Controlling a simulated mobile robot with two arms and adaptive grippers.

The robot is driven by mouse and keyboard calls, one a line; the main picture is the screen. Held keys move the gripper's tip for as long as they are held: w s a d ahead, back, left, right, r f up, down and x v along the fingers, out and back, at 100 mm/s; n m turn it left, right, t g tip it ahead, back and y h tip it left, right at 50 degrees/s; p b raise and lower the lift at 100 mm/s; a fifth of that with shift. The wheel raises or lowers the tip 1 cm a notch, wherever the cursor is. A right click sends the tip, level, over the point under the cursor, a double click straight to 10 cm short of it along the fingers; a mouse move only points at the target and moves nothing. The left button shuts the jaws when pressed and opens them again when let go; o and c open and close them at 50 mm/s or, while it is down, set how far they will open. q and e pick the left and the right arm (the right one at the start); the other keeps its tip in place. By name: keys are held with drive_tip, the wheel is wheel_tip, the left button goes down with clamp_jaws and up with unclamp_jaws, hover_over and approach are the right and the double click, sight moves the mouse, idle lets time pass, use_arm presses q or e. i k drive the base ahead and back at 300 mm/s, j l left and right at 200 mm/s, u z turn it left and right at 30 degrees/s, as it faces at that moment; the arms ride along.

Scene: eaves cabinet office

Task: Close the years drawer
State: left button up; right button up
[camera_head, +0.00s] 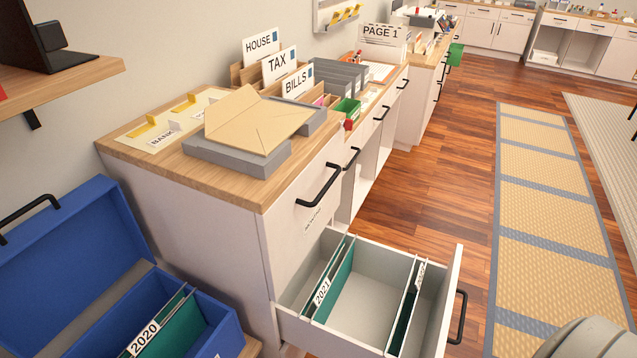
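A white drawer (372,284) stands pulled out of the white cabinet (205,225), below a closed upper drawer. I take it for the years drawer, but its front label is not visible. A teal folder tabbed 2021 (322,291) stands at its left side, and another dark green folder (406,310) with a partly hidden tab stands near its front. The middle of the drawer is empty. A black handle (458,317) is on its front panel. Neither gripper is in view.
A blue open box (85,275) with a 2020 folder (150,335) stands at the lower left. A kraft envelope (257,120) lies on a grey tray on the countertop.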

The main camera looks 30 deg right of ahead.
sight(360, 325)
drive_tip(key=k+l+z, duration=0.15)
drive_tip(key=l+z, duration=0.25)
drive_tip(key=l, duration=0.45)
drive_tip(key=l+z, duration=0.4)
drive_tip(key=l, duration=0.5)
